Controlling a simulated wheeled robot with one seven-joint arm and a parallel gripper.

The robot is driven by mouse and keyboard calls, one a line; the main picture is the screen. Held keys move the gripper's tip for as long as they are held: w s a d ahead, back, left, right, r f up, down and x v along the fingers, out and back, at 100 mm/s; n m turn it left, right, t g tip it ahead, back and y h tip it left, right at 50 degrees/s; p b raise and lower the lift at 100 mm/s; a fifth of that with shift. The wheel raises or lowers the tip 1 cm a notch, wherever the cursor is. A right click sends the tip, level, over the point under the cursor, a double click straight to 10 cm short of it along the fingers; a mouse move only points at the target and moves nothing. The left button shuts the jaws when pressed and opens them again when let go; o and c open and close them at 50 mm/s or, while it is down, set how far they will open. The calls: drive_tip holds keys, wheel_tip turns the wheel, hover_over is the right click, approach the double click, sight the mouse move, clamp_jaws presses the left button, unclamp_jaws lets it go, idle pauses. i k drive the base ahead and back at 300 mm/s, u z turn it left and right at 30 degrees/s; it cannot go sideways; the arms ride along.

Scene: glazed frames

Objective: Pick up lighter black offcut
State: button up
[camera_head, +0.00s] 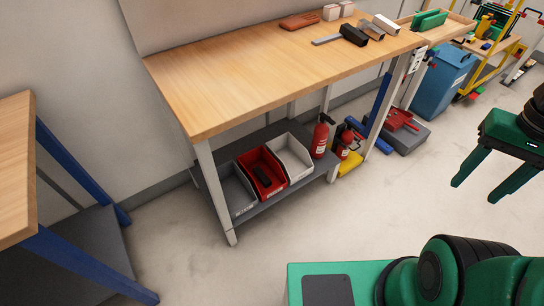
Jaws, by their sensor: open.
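A black block-shaped offcut (353,35) lies near the back right part of the long wooden workbench (240,85). Beside it on the right lie a grey-brown offcut (371,29) and a pale silver one (386,24). A flat grey bar (327,39) lies to its left. A small black piece (263,176) sits in a red bin on the lower shelf; I cannot tell what it is. My green gripper (476,190) is at the right edge, fingers apart and empty, pointing down over the floor, well away from the bench.
A reddish-brown block (299,21) and pale blocks (331,12) are at the bench's back. Below are a red bin (253,161), a white bin (291,158) and fire extinguishers (319,140). A blue bin (440,85) stands behind right. The floor (320,220) before the bench is clear.

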sight(355, 36)
drive_tip(key=u, duration=0.5)
drive_tip(key=i, duration=0.85)
drive_tip(key=z, duration=0.9)
drive_tip(key=i, duration=0.5)
drive_tip(key=u, duration=0.05)
